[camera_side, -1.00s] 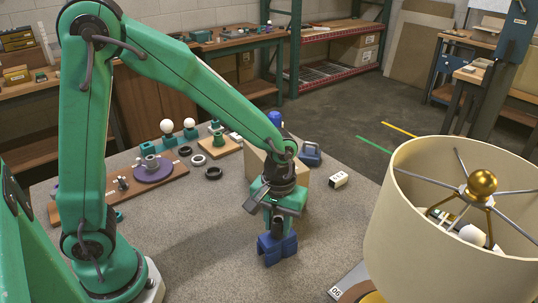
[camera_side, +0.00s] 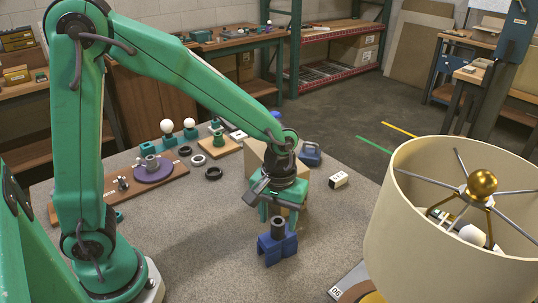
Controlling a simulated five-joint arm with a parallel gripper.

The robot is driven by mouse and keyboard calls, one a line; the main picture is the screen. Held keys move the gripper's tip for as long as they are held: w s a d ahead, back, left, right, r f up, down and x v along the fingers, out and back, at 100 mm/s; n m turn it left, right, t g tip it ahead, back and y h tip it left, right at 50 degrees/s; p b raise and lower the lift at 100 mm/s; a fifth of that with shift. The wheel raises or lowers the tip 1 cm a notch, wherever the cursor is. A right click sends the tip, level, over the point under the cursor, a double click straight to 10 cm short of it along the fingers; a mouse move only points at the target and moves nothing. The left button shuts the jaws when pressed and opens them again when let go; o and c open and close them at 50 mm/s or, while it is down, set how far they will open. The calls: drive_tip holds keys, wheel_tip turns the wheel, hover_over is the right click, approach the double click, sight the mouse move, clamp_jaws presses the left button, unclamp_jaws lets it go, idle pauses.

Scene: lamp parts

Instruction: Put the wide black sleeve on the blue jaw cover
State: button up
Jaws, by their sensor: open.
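The blue jaw cover (camera_side: 270,251) stands on the grey table in front of my arm. A short, dark, upright sleeve (camera_side: 278,228) sits on top of its middle, and it looks like the wide black sleeve. My gripper (camera_side: 279,215) is open just above the jaw cover, pointing down. Its green fingers are spread to either side of the sleeve's top and appear clear of it. The exact gap between fingers and sleeve is hard to judge from this side.
A cream lampshade (camera_side: 430,235) stands at the right front. A tan box (camera_side: 255,155) and a blue block (camera_side: 311,154) are behind my gripper. Two black rings, one at the front (camera_side: 213,173), and a purple disc (camera_side: 153,170) lie at the left back. The front left table is clear.

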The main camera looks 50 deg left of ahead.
sight(274, 220)
wheel_tip(274, 220, up, 10)
idle(0.5)
drive_tip(key=shift+r, duration=0.1)
idle(0.4)
drive_tip(key=s+a+r+m+t, duration=0.2)
drive_tip(key=s+a, duration=0.3)
drive_tip(key=s+a+r+m+t, duration=0.2)
drive_tip(key=s+a+m+t, duration=0.1)
drive_tip(key=s+a, duration=0.3)
drive_tip(key=shift+s+r+t, duration=0.25)
drive_tip(key=shift+t, duration=0.05)
idle(1.2)
